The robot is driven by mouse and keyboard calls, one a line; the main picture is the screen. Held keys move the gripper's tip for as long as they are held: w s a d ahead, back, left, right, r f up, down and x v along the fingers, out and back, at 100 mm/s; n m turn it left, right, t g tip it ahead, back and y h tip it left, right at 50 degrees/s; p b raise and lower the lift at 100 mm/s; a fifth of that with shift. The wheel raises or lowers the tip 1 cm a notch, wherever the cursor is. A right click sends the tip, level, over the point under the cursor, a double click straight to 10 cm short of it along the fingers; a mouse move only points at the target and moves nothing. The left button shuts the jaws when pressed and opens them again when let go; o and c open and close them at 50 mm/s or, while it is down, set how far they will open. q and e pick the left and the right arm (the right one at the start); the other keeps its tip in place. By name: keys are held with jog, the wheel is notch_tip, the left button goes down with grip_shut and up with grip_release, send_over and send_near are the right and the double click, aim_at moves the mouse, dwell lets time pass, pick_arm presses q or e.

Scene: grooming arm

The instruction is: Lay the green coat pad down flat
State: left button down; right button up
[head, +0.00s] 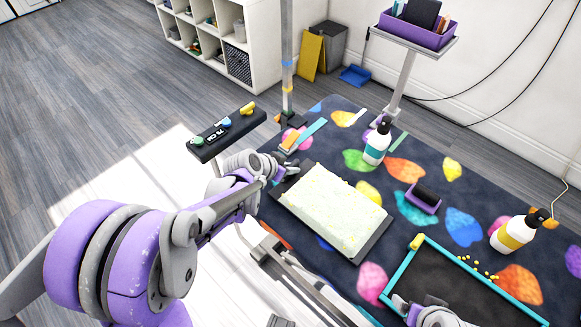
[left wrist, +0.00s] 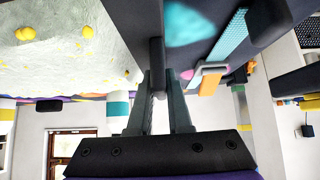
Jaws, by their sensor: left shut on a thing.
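The green coat pad (head: 333,208) is a pale green, yellow-speckled slab on a dark backing board. It is over the colourful dark mat (head: 318,113), in the middle of the head view. Its speckled face also shows at the upper left of the left wrist view (left wrist: 70,60). My left gripper (head: 287,170) is at its far left corner, shut on a dark part at the pad's edge (left wrist: 156,55). I cannot tell whether the board lies fully on the mat. My right gripper (head: 432,312) is partly in view at the bottom; its fingers are unclear.
A teal-rimmed dark tray (head: 398,280) stands at lower right, with yellow bits. A black control panel (head: 227,133) is left; a post (head: 287,60) rises behind.

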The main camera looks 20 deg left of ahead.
pick_arm(q)
jog(key=shift+f, duration=0.3)
pick_arm(e)
jog(key=shift+f, duration=0.25)
pick_arm(q)
jog(key=c, duration=0.8)
grip_release()
jog(key=shift+o, duration=0.2)
jog(key=shift+s+r, duration=0.1)
pick_arm(e)
notch_tip(320, 180, up, 2)
jog(key=shift+w+r+p, duration=0.1)
jog(key=shift+p, duration=0.65)
pick_arm(q)
jog(key=v, duration=1)
jog(key=shift+s+r, duration=0.2)
jog(key=shift+a, duration=0.1)
jog(key=s+d+r+n+g+y+p, duration=0.1)
jog(key=s+d+r+n+p, duration=0.1)
jog(key=s, duration=0.6)
jog(key=s+d+r+n+g+y+p, duration=0.2)
jog(key=s+d+p, duration=0.3)
jog(key=s, duration=0.3)
jog(key=shift+s+r, duration=0.3)
jog(key=shift+r, duration=0.4)
pick_arm(e)
notch_tip(320, 180, up, 8)
jog(key=w, duration=0.1)
jog(key=shift+w, duration=0.35)
